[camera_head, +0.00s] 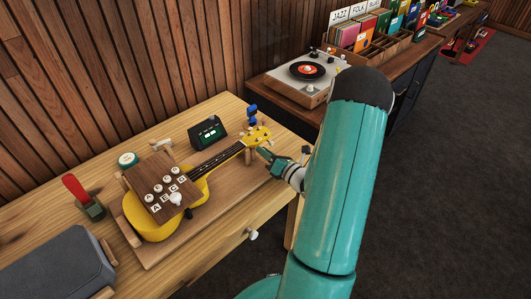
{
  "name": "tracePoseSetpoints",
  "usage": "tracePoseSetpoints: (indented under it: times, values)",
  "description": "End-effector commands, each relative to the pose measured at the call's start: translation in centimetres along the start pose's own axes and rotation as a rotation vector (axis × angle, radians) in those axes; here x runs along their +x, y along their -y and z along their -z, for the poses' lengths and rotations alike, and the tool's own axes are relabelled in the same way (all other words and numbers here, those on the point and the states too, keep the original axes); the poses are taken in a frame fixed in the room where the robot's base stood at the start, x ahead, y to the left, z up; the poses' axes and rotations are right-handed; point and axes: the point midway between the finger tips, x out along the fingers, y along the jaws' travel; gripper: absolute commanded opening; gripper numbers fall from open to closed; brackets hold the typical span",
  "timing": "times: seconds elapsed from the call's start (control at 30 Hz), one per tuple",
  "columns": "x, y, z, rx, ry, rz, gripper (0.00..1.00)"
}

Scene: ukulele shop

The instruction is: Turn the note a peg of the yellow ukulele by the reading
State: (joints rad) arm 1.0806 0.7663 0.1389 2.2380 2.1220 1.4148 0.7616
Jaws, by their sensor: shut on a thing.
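The yellow ukulele (156,229) lies on a wooden stand on the workbench, its neck pointing up and right to the headstock (259,136). Small pegs stick out around the headstock. A wooden board (145,182) over the body carries white knobs and letter tiles, with A at the left end. A dark tuner (208,132) with a green display stands behind the neck; its reading is too small to make out. My gripper (264,153) is at the near side of the headstock, shut on a peg there. Its jaws hide the peg, and I cannot tell which note it is.
A blue clamp-like object (252,115) stands just behind the headstock. A turntable (305,80) stands on the counter behind. The floor at right is clear.

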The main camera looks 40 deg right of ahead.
Motion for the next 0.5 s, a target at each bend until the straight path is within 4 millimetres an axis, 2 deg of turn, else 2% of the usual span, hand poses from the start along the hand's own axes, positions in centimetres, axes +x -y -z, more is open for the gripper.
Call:
tracePoseSetpoints:
  times: [0.4, 0.43, 0.5]
  values:
    - [-0.08, 0.05, 0.15, 0.012, -0.003, 0.002, 0.00]
    - [-0.08, 0.05, 0.15, 0.012, -0.003, 0.002, 0.18]
    - [-0.08, 0.05, 0.14, 0.012, -0.003, 0.002, 0.25]
